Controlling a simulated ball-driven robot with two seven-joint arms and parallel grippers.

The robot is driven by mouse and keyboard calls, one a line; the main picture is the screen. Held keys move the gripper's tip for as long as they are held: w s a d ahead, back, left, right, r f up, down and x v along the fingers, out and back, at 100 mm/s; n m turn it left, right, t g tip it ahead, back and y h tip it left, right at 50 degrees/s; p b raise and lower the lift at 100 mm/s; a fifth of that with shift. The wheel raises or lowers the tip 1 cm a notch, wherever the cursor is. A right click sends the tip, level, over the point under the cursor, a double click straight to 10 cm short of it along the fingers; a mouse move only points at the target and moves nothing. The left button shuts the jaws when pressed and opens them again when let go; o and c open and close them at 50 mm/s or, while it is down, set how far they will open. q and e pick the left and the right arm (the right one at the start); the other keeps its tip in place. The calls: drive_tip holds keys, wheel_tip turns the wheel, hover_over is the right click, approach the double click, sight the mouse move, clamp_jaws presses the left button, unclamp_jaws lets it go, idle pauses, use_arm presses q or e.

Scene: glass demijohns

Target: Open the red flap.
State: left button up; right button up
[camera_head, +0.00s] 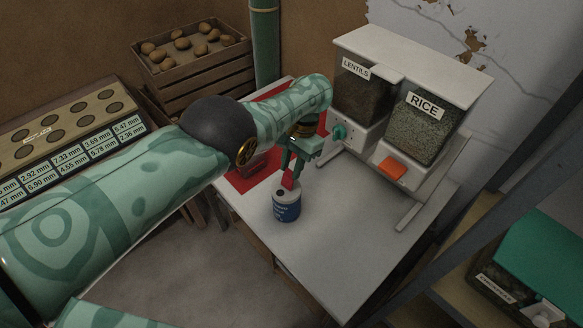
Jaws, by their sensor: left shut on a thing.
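A small can (287,208), white on top with a blue printed label, stands upright on the grey table. A red flap (289,178) shows at the top of the can, standing up from its lid. A small dark spot, which looks like an opening, shows on the lid beside it. My left gripper (290,168) comes down from above, fingers pointing down, and is shut on the red flap. The fingers hide the flap's upper part. My right gripper is not in view.
Two dispensers stand at the back of the table (355,240), labelled LENTILS (360,90) and RICE (425,125), with an orange piece (391,172) below RICE. A red mat (240,182) lies left of the can. The table's front right is clear. A shelf post stands at right.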

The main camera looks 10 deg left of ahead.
use_arm(q)
drive_tip(key=o, duration=1)
drive_tip(key=shift+r, duration=0.1)
drive_tip(key=shift+w+r, duration=0.1)
drive_tip(key=shift+r, duration=0.25)
drive_tip(key=b+v, duration=0.9)
drive_tip(key=v, duration=0.6)
drive_tip(key=shift+r, duration=0.25)
